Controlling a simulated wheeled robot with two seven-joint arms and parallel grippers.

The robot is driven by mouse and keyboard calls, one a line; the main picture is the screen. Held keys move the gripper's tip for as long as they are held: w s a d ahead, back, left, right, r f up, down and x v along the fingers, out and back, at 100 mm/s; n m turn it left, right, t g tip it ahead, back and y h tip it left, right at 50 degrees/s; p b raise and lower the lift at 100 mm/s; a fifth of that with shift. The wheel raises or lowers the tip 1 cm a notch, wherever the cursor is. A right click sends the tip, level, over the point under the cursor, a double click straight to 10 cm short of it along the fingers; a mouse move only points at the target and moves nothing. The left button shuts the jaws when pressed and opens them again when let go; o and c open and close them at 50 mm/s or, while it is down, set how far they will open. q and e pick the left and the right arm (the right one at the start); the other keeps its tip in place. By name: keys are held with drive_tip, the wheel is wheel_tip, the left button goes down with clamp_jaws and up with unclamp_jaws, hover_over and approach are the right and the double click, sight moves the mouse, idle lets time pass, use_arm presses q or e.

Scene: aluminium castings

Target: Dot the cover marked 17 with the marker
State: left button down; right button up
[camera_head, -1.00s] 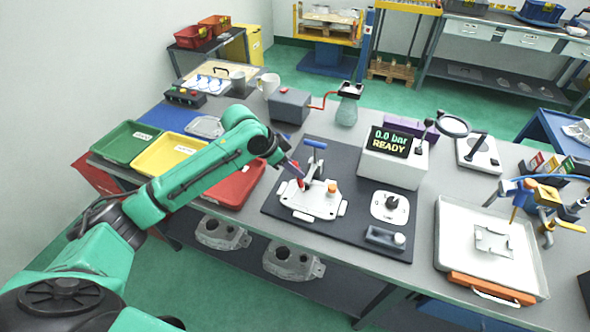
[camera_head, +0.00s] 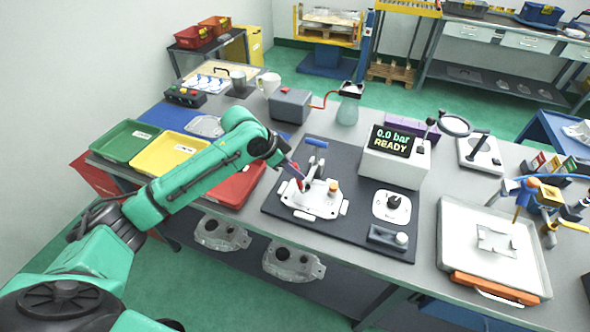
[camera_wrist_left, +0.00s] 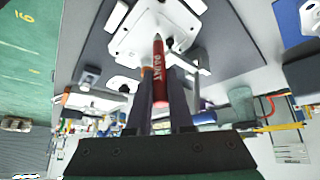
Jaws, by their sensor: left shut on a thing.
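My left gripper (camera_head: 296,178) is shut on a red marker (camera_wrist_left: 160,82) with "PAINT" lettering, which also shows in the head view (camera_head: 299,185). The marker's tip points toward a white plate-like part (camera_wrist_left: 150,38) just beyond it in the wrist view. In the head view this part is in the white fixture (camera_head: 318,205) on the dark mat, with a blue-handled clamp (camera_head: 316,143) beside the gripper. Whether the tip touches it cannot be told. No number 17 is legible. My right gripper is out of view.
A gauge box (camera_head: 395,160) reading "0.0 bar READY" stands right of the fixture. A white tray (camera_head: 452,258) holds a part at right. Green (camera_head: 112,150), yellow (camera_head: 150,165) and red (camera_head: 232,195) trays lie left. Two castings (camera_head: 222,234) (camera_head: 293,263) lie on the lower shelf.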

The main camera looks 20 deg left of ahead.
use_arm(q)
drive_tip(key=shift+f, duration=0.45)
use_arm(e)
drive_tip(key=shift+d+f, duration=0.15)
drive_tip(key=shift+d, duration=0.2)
use_arm(q)
drive_tip(key=shift+s+f+p, duration=0.1)
drive_tip(key=shift+p, duration=0.2)
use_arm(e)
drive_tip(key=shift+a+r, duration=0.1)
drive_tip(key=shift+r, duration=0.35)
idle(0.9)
use_arm(q)
wheel_tip(320, 180, up, 7)
drive_tip(key=p, duration=0.8)
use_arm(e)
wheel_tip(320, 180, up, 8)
